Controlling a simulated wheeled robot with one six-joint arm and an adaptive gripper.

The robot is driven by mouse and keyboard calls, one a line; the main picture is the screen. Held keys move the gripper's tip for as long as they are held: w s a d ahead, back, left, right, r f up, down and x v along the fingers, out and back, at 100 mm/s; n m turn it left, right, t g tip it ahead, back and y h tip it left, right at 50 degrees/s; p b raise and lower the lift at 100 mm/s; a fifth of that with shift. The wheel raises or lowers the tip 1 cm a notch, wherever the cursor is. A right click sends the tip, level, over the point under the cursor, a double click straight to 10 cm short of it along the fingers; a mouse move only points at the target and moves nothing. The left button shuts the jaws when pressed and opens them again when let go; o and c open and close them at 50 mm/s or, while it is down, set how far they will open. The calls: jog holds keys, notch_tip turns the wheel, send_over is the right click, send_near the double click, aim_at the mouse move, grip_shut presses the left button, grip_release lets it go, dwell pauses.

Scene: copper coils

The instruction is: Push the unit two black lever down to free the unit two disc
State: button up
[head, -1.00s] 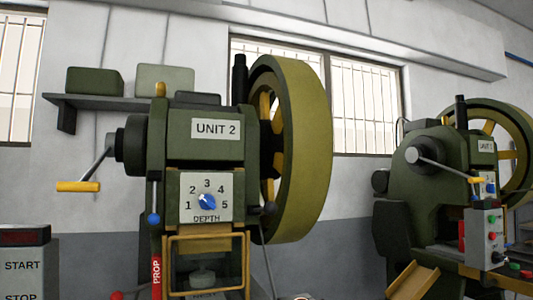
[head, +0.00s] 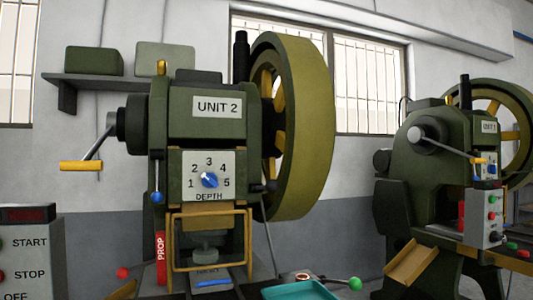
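The green unit two press (head: 205,130) stands left of centre, under its "UNIT 2" plate (head: 217,107). The black lever (head: 268,187) shows a dark knob at the right of the depth panel (head: 208,176), with a thin rod running downward below it. A large olive flywheel disc (head: 312,130) with yellow spokes stands upright on the press's right side. A small grey round piece (head: 205,243) sits behind the yellow guard frame (head: 176,240); I cannot tell which disc is the unit two disc. My gripper is not in view.
A blue-knobbed lever (head: 157,197) and a red PROP bar (head: 160,260) are at the press's left. A teal tray (head: 300,290) and a green-ended lever (head: 354,284) are low in front. A control box (head: 28,255) stands left; a second press (head: 440,170) stands right.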

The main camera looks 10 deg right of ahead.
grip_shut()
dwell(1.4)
